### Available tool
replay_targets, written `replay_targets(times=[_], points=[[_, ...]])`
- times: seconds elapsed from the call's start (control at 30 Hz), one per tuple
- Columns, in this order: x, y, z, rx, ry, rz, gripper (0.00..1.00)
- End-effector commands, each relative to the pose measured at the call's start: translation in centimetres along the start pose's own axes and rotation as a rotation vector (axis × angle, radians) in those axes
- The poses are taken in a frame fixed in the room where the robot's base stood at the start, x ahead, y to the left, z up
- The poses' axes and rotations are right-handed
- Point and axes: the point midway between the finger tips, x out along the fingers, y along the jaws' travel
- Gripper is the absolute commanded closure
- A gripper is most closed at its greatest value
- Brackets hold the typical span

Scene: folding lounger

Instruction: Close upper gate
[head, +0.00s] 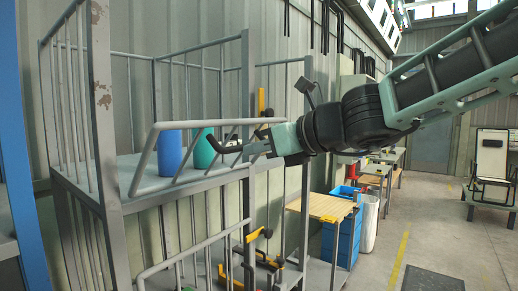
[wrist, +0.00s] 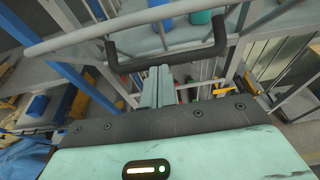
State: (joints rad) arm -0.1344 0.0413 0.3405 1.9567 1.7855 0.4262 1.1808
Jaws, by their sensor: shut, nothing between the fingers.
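The upper gate (head: 143,160) is a grey barred frame at the front of the rack's upper shelf. It leans outward at a slant, not upright. Its black U-shaped handle (head: 226,149) faces my gripper (head: 258,149). In the wrist view, the handle (wrist: 165,58) spans the view just beyond my gripper (wrist: 157,74), under the gate's pale top rail (wrist: 95,34). My fingers are together and empty, pointing at the handle's middle. Whether they touch it is unclear.
A blue cylinder (head: 169,152) and a teal cylinder (head: 205,149) stand on the upper shelf behind the gate. A lower gate (head: 190,252) is below. A wooden-topped table (head: 323,207) and blue bin (head: 340,235) stand right of the rack.

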Motion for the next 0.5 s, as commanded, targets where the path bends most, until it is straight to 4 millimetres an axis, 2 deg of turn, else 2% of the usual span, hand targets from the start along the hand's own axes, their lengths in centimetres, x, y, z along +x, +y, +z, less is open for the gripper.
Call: replay_targets(times=[0.5], points=[[0.3, 0.0, 1.4, 0.0, -0.001, 0.001, 1.0]])
